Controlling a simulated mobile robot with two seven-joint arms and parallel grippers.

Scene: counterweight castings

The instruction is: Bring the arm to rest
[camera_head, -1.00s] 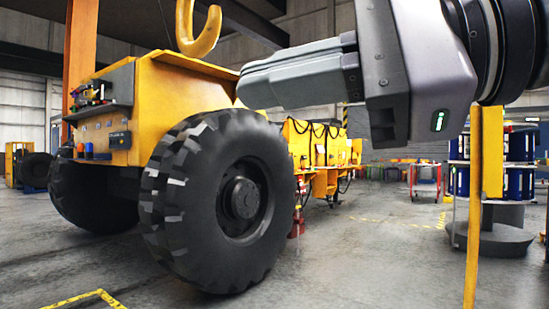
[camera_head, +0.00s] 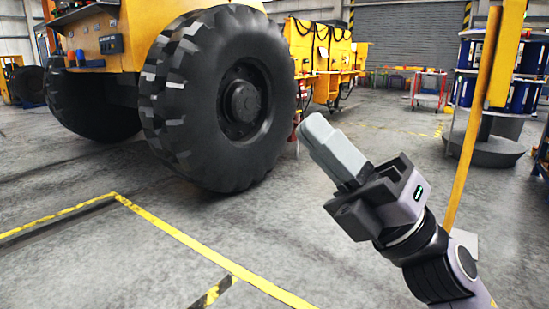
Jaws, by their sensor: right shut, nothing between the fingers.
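My right gripper (camera_head: 312,128) is in the head view, right of the middle, on an arm that comes in from the lower right. Its pale grey fingers are together and point up and to the left, with nothing between them. It is in front of open floor, to the right of a big black tyre in the picture, and touches nothing that I can see. My left gripper is not in view.
A yellow vehicle (camera_head: 130,38) with a large black tyre (camera_head: 222,100) stands at the left. A yellow post (camera_head: 472,125) rises at the right, close to my right arm. Racks with blue drums (camera_head: 505,95) stand behind it. The grey floor (camera_head: 150,245) in front has yellow lines.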

